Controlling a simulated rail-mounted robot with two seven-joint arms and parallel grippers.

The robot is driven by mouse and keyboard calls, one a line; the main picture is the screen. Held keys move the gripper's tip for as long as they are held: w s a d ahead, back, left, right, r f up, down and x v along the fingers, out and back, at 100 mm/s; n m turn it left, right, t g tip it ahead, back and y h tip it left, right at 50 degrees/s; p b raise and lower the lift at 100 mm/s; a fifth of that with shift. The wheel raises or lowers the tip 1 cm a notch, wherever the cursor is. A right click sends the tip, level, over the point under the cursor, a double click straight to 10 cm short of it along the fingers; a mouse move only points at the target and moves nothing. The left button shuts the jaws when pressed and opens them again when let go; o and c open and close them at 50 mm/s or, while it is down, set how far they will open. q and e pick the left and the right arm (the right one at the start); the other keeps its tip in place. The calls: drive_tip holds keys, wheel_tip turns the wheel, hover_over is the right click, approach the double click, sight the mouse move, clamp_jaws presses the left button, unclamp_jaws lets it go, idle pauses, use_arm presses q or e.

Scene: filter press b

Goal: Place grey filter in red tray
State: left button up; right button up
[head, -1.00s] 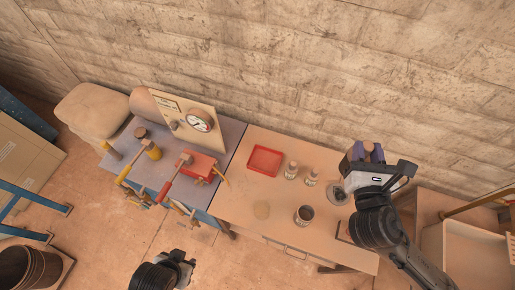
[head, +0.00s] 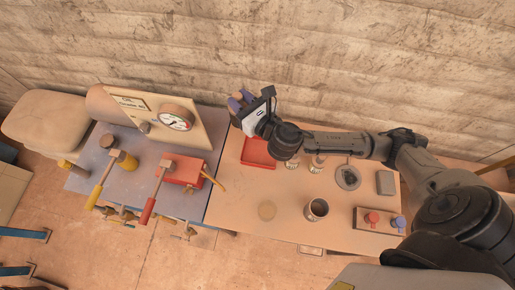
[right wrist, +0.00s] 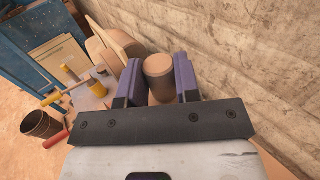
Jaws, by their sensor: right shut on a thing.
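The red tray (head: 257,155) lies on the tan table, partly covered by my right wrist in the head view. My right gripper (head: 240,99) is raised above the far side of the tray, toward the wall. In the right wrist view its purple fingers (right wrist: 159,82) are shut on a brownish-grey cylinder (right wrist: 159,75); I cannot tell for sure that it is the grey filter. A grey round dish (head: 348,177) with something dark in it stands to the right on the table. My left gripper is out of view.
Two small bottles (head: 316,163) stand right of the tray, partly behind my arm. A dark cup (head: 316,209), a tan disc (head: 267,210), a grey block (head: 385,183) and a stand with red and blue knobs (head: 378,219) share the table.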

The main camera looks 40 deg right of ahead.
use_arm(q)
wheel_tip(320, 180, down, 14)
drive_tip(key=b, duration=1.2)
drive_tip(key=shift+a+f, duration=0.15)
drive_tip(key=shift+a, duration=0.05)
use_arm(e)
drive_tip(key=d+f+y, duration=0.1)
drive_tip(key=d+f, duration=0.1)
drive_tip(key=f, duration=1.2)
drive_tip(key=d+f+n+y, duration=0.1)
drive_tip(key=d+f, duration=0.1)
drive_tip(key=f, duration=1.2)
drive_tip(key=shift+s+f, duration=0.15)
drive_tip(key=shift+s, duration=0.2)
drive_tip(key=shift+d, duration=0.1)
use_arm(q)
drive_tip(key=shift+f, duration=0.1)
use_arm(e)
drive_tip(key=shift+f, duration=0.1)
drive_tip(key=shift+f, duration=0.1)
drive_tip(key=o, duration=1)
drive_tip(key=shift+c, duration=0.2)
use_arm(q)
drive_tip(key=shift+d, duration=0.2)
